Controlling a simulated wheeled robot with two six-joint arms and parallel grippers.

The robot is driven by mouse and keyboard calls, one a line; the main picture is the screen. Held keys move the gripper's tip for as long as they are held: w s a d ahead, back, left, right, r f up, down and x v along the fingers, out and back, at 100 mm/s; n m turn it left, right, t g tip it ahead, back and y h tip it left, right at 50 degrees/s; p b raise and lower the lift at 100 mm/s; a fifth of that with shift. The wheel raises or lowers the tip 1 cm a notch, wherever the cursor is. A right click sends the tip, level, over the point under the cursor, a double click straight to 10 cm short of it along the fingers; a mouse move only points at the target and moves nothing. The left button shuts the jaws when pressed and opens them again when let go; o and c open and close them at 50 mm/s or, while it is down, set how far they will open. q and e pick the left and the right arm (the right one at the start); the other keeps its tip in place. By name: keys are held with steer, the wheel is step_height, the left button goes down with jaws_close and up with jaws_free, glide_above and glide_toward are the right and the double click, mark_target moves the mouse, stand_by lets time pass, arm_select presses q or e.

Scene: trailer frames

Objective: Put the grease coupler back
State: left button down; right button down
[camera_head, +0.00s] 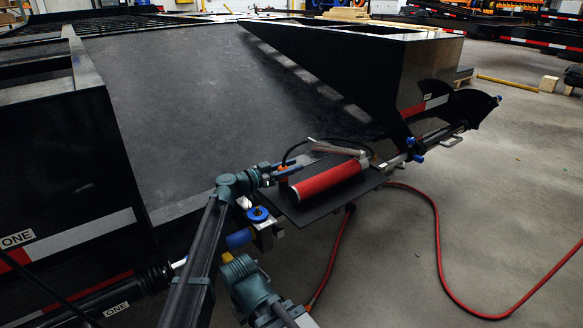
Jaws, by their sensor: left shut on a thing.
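The grease gun's red barrel (326,180) lies on a dark plate (318,208) at the trailer's end, with its metal lever (338,147) above it. A black hose (293,150) arcs from the gun toward my left gripper (285,171). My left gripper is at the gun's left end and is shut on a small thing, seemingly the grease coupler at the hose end. The coupler is too small and covered to make out clearly. I cannot make out any right gripper fingers.
A blue-topped fitting (257,214) and a blue handle (239,238) stand close below my left gripper. A red air hose (436,235) trails over the open floor at right. The black trailer frame (65,200) bounds the left side.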

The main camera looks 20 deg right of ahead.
arm_select(q)
steer(key=shift+c, duration=1.9)
jaws_free()
